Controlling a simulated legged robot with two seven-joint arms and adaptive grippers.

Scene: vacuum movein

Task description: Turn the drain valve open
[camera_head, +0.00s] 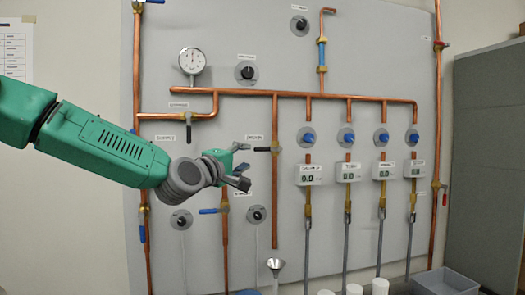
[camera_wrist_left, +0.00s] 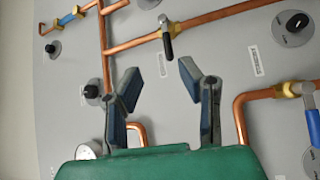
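My right gripper is not in view.
A blue-handled valve (camera_head: 210,211) and a black knob (camera_head: 257,214) sit below my gripper. A pressure gauge (camera_head: 192,61) is at the upper left. Digital meters (camera_head: 310,175) with blue knobs line the right. A grey bin (camera_head: 446,282) stands at the lower right.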

